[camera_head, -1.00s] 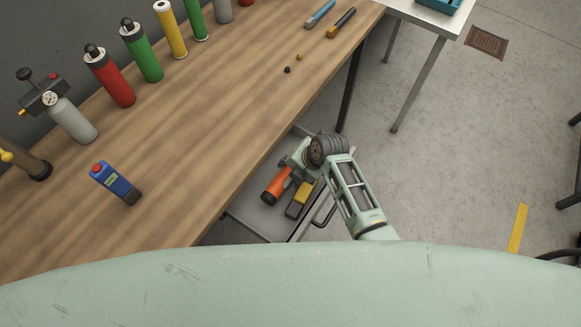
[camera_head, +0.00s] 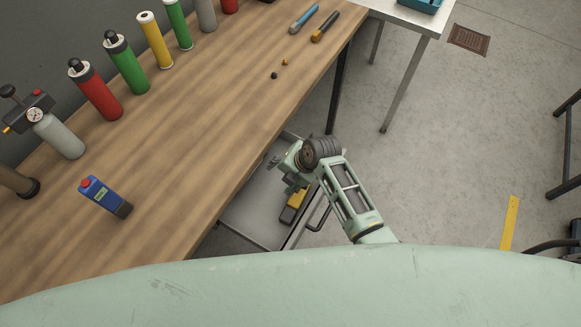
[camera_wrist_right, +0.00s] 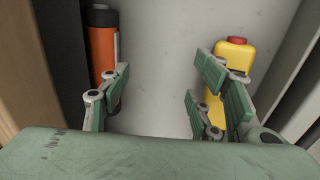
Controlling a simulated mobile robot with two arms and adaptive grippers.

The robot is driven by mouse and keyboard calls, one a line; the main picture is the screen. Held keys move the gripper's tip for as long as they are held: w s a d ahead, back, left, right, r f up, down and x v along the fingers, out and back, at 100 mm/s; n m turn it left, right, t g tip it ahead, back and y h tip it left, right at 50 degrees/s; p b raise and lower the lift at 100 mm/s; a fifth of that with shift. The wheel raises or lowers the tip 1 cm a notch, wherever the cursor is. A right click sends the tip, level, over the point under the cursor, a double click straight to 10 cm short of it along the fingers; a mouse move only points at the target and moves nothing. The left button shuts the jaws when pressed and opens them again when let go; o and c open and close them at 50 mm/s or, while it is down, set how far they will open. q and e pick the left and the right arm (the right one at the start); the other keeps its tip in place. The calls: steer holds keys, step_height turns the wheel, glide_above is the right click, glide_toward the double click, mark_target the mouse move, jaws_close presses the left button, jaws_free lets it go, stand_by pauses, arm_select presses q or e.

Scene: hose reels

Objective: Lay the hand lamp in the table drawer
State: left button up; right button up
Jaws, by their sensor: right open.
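The hand lamp, which I take to be the orange cylinder with a black end (camera_wrist_right: 103,48), lies in the drawer along its left side in the right wrist view. In the head view it is hidden. The table drawer (camera_head: 252,212) is pulled out below the table edge; its pale floor (camera_wrist_right: 165,40) shows in the wrist view. My right gripper (camera_head: 283,177) is over the drawer. In the wrist view its fingers (camera_wrist_right: 163,88) are spread and empty, the left finger overlapping the lamp in the picture. My left gripper is not in view.
A yellow container with a red cap (camera_wrist_right: 233,52) lies in the drawer beside the right finger. On the wooden table (camera_head: 190,150) stand a blue bottle (camera_head: 104,197) and several coloured cylinders along the wall. Two tools (camera_head: 325,27) lie at the far end.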

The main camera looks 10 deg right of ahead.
steer(key=v, duration=1.1)
